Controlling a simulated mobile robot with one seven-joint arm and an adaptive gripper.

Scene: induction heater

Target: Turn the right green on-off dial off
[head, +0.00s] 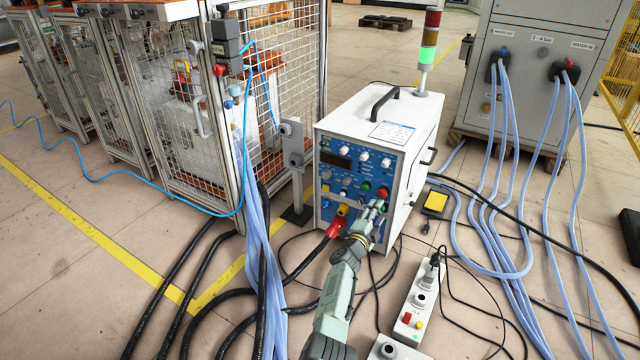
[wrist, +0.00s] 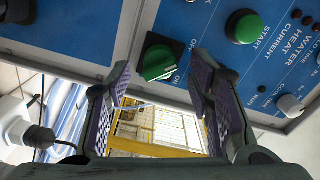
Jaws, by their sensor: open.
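The green on-off dial (wrist: 158,63) sits on a black square plate on the blue panel, with ON lettering beside it in the wrist view. My gripper (wrist: 160,80) is open, its purple-padded fingers on either side of the dial, with the tips close to the panel. I cannot tell whether they touch the dial. In the head view my gripper (head: 374,212) is at the lower right of the heater's front panel (head: 345,172), and the dial cannot be made out there. The white heater box (head: 405,110) carries this panel.
A round green START button (wrist: 244,27) is close to the right of the dial; a white knob (wrist: 290,105) is further right. A red cable plug (head: 335,228) projects from the panel left of my gripper. Cables and a power strip (head: 418,300) lie on the floor.

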